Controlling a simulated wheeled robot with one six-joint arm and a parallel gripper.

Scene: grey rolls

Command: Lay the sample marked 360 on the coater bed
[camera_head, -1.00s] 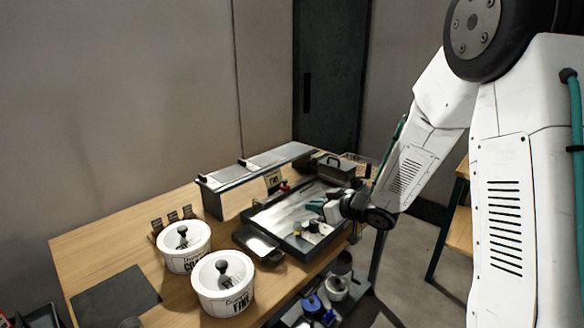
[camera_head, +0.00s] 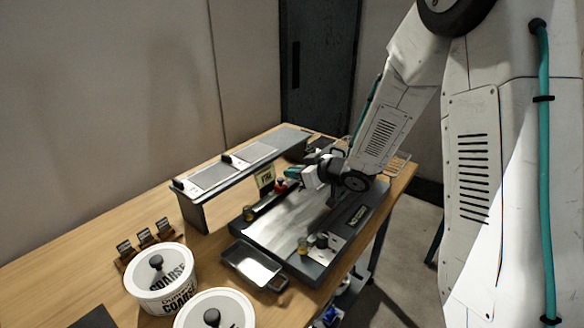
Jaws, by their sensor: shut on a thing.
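The coater bed (camera_head: 268,231) is a dark-framed flat unit with a shiny grey top, on the wooden bench. My gripper (camera_head: 291,174), with teal fingers, is over the back left part of the bed, close to a small red knob (camera_head: 281,186). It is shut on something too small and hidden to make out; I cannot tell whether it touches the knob. I can read no 360 mark anywhere. My arm hides part of the bed's far right side.
A raised grey shelf (camera_head: 240,170) stands behind the bed, and a small yellowish sign (camera_head: 265,178) beside it. A shallow metal tray (camera_head: 252,265) lies in front. Two white lidded tubs, one marked COARSE (camera_head: 162,280), and small tags in a holder (camera_head: 145,240) are at left.

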